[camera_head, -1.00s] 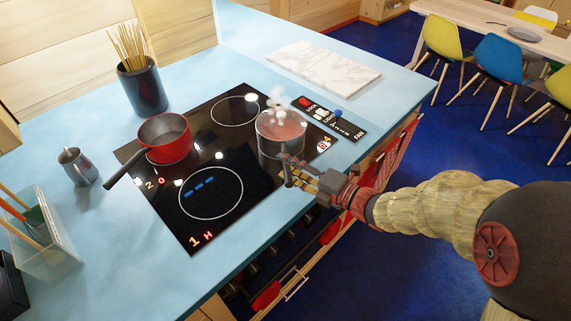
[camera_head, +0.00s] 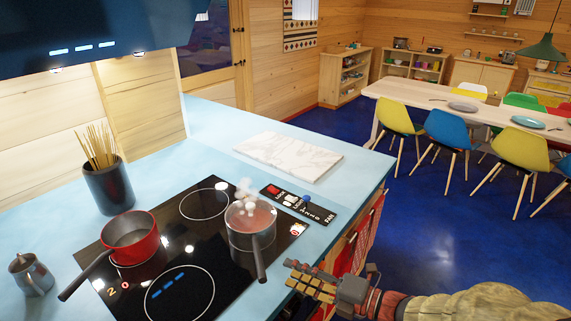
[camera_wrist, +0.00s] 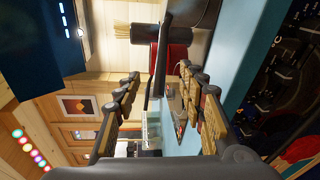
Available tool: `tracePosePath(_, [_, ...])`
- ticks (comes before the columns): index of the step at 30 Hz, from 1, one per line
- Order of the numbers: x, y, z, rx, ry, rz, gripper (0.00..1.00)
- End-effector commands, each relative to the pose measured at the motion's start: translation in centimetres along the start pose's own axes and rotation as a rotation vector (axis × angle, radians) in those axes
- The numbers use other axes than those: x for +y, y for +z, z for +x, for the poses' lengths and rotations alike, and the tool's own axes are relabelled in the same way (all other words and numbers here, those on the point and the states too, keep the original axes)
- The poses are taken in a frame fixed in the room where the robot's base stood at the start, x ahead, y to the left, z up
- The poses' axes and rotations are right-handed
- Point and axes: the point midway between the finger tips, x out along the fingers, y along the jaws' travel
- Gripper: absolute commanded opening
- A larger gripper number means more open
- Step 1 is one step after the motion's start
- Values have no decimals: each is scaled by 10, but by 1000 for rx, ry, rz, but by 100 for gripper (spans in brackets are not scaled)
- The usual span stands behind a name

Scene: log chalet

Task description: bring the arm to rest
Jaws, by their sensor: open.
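My gripper (camera_head: 312,283) is at the lower right in the head view, just off the counter's front edge, to the right of the steaming pot. It is open and empty. In the wrist view its two padded fingers (camera_wrist: 158,112) stand apart with nothing between them. The steel pot (camera_head: 251,222) stands on the rear right cooking zone with its handle pointing to the front. Steam rises from it. My gripper is apart from the pot and its handle.
A red saucepan (camera_head: 130,237) sits on the left of the black hob (camera_head: 225,262). A spaghetti jar (camera_head: 109,188), a metal jug (camera_head: 31,276) and a marble board (camera_head: 289,157) stand on the blue counter (camera_head: 215,139). Blue floor (camera_head: 420,225) lies open to the right, before the chairs.

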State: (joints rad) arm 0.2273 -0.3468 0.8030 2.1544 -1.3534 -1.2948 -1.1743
Motion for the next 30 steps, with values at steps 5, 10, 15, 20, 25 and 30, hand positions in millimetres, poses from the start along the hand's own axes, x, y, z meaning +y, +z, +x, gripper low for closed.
tracePosePath(5, [-27,17,-2,-70,-97,130,41])
tracePosePath(10, [-90,70,-29,-354,-291,401,41])
tracePosePath(15, [-124,118,-90,-729,-409,691,41])
tracePosePath(20, [-130,132,-158,-1081,-436,973,41])
tracePosePath(25, [-116,107,-220,-1415,-390,1298,41])
tracePosePath(30, [-86,49,-253,-1646,-311,1636,41])
